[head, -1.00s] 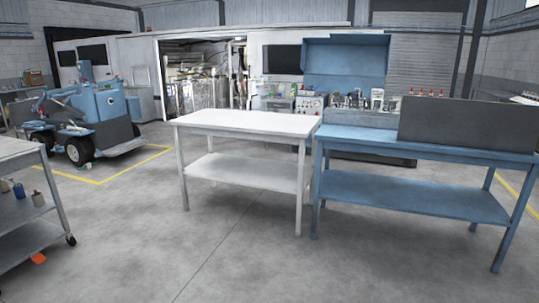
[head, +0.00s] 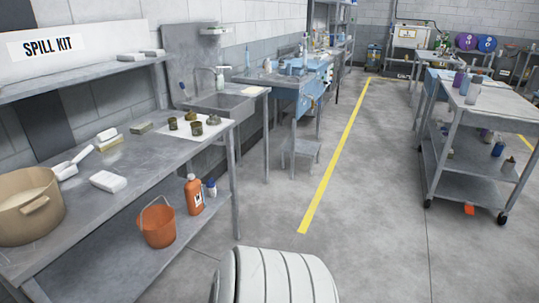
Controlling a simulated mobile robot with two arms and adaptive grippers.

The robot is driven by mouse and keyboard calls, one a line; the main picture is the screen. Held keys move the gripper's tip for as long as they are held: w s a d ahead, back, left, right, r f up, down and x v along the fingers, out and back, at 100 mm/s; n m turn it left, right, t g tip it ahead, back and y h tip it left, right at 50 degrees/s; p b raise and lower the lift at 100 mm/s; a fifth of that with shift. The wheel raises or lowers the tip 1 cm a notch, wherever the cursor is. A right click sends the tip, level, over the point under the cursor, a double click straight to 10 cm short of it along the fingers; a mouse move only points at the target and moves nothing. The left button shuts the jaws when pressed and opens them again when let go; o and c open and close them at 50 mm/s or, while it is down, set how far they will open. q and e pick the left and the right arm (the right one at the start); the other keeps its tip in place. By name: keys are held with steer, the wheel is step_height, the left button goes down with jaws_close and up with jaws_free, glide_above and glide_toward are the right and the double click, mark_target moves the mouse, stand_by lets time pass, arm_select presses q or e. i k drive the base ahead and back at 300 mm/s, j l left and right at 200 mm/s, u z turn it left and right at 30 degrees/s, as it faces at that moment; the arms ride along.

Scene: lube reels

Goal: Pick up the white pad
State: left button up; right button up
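A white pad (head: 108,181) lies flat on the grey metal bench (head: 150,188) at the left, in front of a white scoop or brush (head: 72,163). Another white pad-like block (head: 106,134) lies farther back, by a tan block (head: 109,144). More pale pads (head: 131,57) lie on the shelf above. I cannot tell these pads apart by more than place. Neither of my grippers is in view.
A tan pot (head: 28,205) stands at the bench's left end. An orange bucket (head: 157,222) and orange bottle (head: 194,194) are on its lower shelf. A white ribbed shape (head: 275,277) fills the bottom middle. Open floor (head: 375,225) lies before the cart (head: 490,108).

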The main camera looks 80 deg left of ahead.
mark_target(109, 182)
steer(key=u, duration=3.9)
steer(key=j+z, duration=0.1)
steer(key=z, duration=2.75)
steer(key=k+j+z, duration=0.1)
steer(key=k+j, duration=0.15)
steer(key=k, duration=0.15)
steer(key=k+j+z, duration=0.1)
steer(key=k, duration=0.3)
steer(key=k+j+z, duration=0.15)
steer(key=k+j, duration=0.15)
steer(key=k, duration=0.1)
